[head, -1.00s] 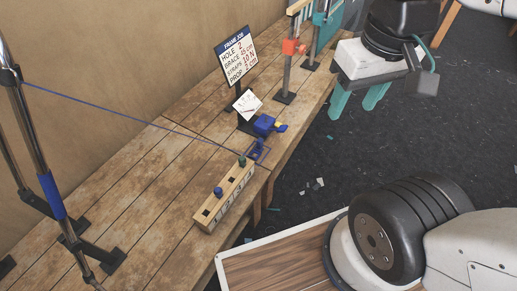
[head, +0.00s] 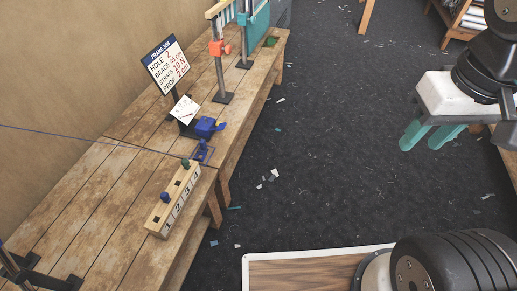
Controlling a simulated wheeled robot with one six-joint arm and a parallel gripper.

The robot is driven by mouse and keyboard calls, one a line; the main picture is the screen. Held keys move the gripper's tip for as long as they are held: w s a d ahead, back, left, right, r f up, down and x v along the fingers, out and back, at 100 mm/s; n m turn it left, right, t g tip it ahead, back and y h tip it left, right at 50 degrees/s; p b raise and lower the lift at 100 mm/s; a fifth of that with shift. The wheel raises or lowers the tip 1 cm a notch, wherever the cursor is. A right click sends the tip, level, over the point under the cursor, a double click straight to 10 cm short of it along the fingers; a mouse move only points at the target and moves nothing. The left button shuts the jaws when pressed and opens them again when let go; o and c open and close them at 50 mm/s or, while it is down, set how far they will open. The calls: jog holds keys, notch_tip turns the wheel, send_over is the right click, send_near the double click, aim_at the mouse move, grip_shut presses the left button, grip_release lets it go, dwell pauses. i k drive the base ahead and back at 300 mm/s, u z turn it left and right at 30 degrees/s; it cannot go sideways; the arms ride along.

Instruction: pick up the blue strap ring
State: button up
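A small blue piece, which looks like the strap ring (head: 202,150), sits at the bench's right edge inside a blue outline. A thin blue strap (head: 90,138) runs to it from the left. Its exact shape is too small to tell. A blue device with a yellow tip (head: 207,128) sits just behind it. My gripper (head: 430,138) is at the upper right, over the dark floor in the picture and well apart from the bench. Its two teal fingers point down, spread with an empty gap between them.
The wooden bench (head: 110,185) bears a numbered block (head: 172,202) with blue and green pegs, a sign (head: 165,65) and a post with an orange clamp (head: 220,50). A wood-topped panel (head: 300,272) is in front.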

aim_at(202, 151)
jog(key=z, duration=0.4)
jog(key=k, duration=0.6)
jog(key=z, duration=0.5)
jog(key=i, duration=1.35)
jog(key=u, duration=1.15)
jog(key=i, duration=0.9)
jog(key=u, duration=1.35)
jog(key=i, duration=0.25)
jog(key=u, duration=0.1)
